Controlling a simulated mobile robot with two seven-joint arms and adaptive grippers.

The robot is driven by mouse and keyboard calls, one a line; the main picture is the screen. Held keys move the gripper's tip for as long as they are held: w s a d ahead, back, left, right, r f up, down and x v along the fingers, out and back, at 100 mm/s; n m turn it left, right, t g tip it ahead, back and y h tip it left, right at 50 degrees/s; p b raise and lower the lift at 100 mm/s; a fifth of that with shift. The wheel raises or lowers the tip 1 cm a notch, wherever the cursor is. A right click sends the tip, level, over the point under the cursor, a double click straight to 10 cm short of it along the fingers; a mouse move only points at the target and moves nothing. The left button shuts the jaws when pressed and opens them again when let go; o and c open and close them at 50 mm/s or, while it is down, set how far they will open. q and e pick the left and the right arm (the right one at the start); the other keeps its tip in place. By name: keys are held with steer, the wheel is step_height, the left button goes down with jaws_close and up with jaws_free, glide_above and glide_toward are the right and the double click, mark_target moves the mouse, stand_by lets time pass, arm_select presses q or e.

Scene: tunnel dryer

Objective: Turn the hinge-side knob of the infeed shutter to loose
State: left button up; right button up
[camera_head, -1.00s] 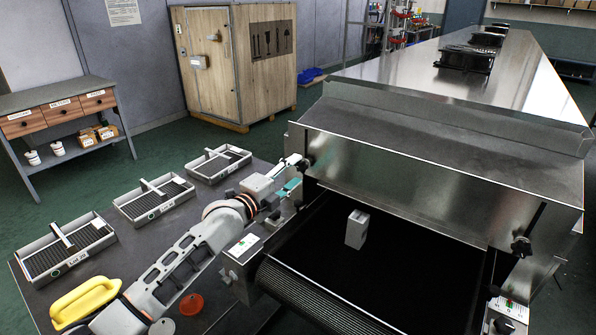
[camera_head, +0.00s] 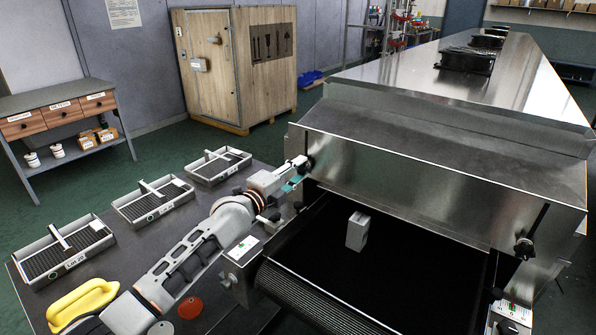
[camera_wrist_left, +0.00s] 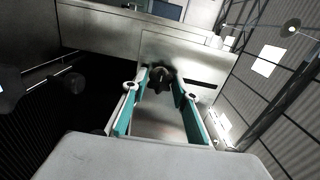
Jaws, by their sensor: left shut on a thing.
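The infeed shutter (camera_head: 430,180) is a wide steel flap across the mouth of the dryer. A dark star-shaped knob (camera_head: 311,165) sits at its left end, by a slotted side plate. A second dark knob (camera_head: 523,247) sits at its right end. My left gripper (camera_head: 300,168) reaches the left knob from the front left. In the left wrist view the same knob (camera_wrist_left: 159,74) lies between the teal-lined fingers (camera_wrist_left: 163,88), which are shut on it. The knob's exact turn is hard to read. My right gripper is not in view.
A pale block (camera_head: 357,231) stands on the black belt (camera_head: 400,270) in front of the shutter. A dark table (camera_head: 130,245) at left carries several grey trays, a yellow handle-shaped item (camera_head: 82,305) and a red disc (camera_head: 190,306). A label plate (camera_head: 243,248) lies beneath my left arm.

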arm_select(q)
steer(key=shift+n, duration=0.3)
steer(key=n, duration=0.7)
steer(key=shift+p, duration=0.4)
steer(key=n, duration=0.5)
steer(key=shift+n+p, duration=0.35)
steer(key=shift+n, duration=0.05)
steer(key=n, duration=0.2)
steer(key=shift+n, duration=0.4)
steer(key=n, duration=0.3)
steer(key=shift+n, duration=1.8)
